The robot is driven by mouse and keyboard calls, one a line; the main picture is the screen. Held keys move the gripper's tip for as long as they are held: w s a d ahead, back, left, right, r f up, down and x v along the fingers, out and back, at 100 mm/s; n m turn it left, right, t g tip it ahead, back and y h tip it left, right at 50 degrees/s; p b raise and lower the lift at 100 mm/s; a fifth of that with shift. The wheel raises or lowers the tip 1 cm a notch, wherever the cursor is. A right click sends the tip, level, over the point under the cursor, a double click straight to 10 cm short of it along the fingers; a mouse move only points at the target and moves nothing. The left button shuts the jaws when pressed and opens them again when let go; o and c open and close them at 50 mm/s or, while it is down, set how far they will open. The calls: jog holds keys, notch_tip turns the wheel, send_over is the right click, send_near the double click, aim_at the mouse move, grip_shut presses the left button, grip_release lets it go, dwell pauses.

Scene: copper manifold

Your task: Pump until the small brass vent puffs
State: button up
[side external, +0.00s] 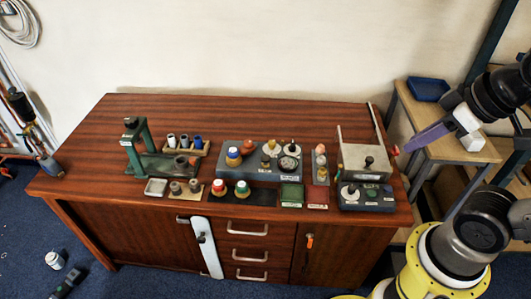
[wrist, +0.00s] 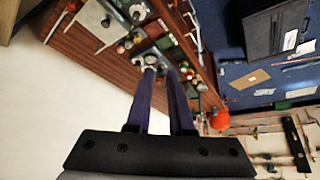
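A grey-blue block (side external: 258,172) with red, blue, brass and black caps and a round dial-like top (side external: 288,164) stands mid-bench. A small brass-coloured piece (side external: 268,162) is on it; I cannot tell if it is the vent, and no puff shows. At the right end is a pale box (side external: 364,160) with a black knob, behind a dark base (side external: 367,197) with knobs. I cannot tell which part is the pump.
A green press-like stand (side external: 133,150) and a rack of small cylinders (side external: 185,146) are on the left of the wooden bench (side external: 90,150). A thin upright rod (side external: 376,122) rises at the right edge. A shelf with a blue tray (side external: 428,88) stands right. The bench's back left is clear.

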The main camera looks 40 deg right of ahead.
jog(key=shift+r+n, duration=0.15)
jog(key=shift+n, duration=0.65)
grip_shut()
jog(key=w+r+n, duration=0.8)
jog(key=w+n, duration=0.1)
jog(key=n, duration=0.1)
jog(key=w+a+f+n+g, duration=0.2)
jog(key=w+n, duration=0.9)
jog(key=w, duration=0.7)
jog(key=w+a+f+n+g, duration=0.1)
jog(key=w+f, duration=0.4)
jog(key=f, duration=0.5)
jog(key=w+a+f+n+g, duration=0.1)
jog(key=w+f+n+g, duration=0.1)
jog(key=w+f, duration=0.4)
notch_tip(320, 180, down, 4)
jog(key=shift+w+f+g, duration=0.25)
jog(key=shift+g, duration=0.05)
